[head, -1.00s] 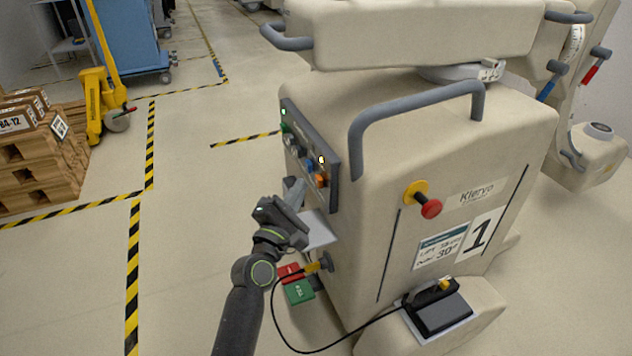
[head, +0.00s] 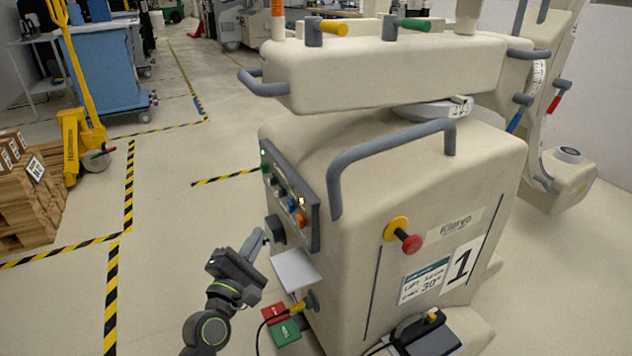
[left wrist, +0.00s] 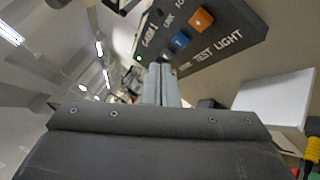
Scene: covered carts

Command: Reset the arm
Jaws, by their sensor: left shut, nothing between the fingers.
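My left gripper (head: 258,238) is shut and empty, at the left side of the beige machine (head: 440,190). Its fingertips are left of and below the dark control panel (head: 291,195), near a dark knob on the machine's side, and appear apart from the panel. In the left wrist view the closed grey fingers (left wrist: 163,84) point toward the panel (left wrist: 225,35), with its orange and blue buttons and "TEST LIGHT" lettering. My right gripper is not in view.
A light shelf (head: 296,270) juts out just right of my left gripper, above red and green tags (head: 285,332) and a plugged cable. A grey handle (head: 385,150) and red knob (head: 411,243) stick out. Taped floor (head: 165,260) on the left is clear, before a yellow pallet truck (head: 82,140).

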